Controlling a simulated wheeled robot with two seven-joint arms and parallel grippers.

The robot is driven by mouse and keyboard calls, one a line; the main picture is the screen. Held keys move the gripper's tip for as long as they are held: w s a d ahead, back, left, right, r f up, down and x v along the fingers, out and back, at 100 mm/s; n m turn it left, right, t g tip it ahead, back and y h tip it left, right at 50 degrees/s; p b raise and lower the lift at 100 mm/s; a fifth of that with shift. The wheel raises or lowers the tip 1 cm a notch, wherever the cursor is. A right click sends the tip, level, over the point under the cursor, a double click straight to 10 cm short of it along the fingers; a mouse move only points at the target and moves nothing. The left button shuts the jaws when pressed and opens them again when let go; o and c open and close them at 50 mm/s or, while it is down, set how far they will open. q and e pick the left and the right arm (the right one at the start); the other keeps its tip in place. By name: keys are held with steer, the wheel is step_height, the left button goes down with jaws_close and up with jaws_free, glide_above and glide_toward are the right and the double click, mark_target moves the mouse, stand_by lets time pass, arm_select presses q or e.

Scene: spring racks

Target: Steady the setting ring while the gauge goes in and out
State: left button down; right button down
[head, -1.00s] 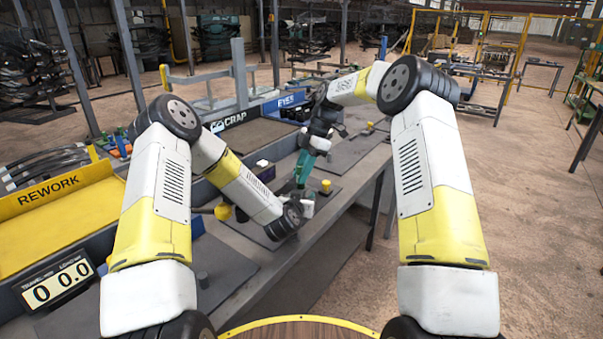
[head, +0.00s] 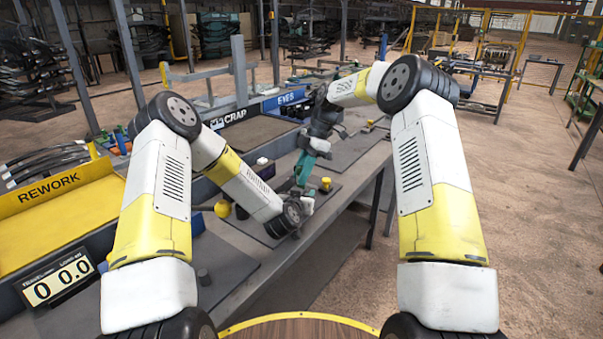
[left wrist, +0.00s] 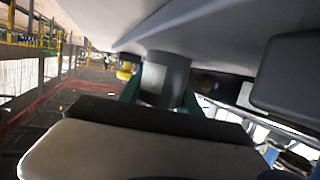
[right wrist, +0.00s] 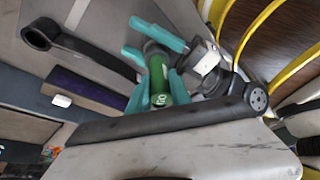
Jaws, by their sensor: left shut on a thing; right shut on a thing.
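The setting ring is a grey cylinder (left wrist: 165,78) with a pale patch. It sits between the teal fingers of my left gripper (left wrist: 160,97), which is shut on it. In the right wrist view the left fingers (right wrist: 148,42) reach around the ring's place, and the ring is mostly hidden. My right gripper (right wrist: 160,90) is shut on the green handle of the gauge (right wrist: 159,80). The handle lines up with the ring between the left fingers. I cannot tell how far the gauge is inside. In the head view the right gripper (head: 304,165) is small, above the bench.
A yellow knob (head: 326,184) stands close beside the grippers. A black looped part (right wrist: 75,45) lies on the mat. The yellow REWORK tray (head: 50,210), a display (head: 58,282) reading zeros and the SCRAP bin (head: 240,125) line the bench.

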mark_target(299, 168)
steer(key=shift+f, duration=1.15)
stand_by(1.2)
steer(key=shift+r, duration=0.1)
steer(key=shift+r, duration=3.05)
arm_select(q)
steer(key=c, duration=0.7)
jaws_free()
steer(key=shift+c, duration=0.2)
steer(key=shift+s, duration=0.1)
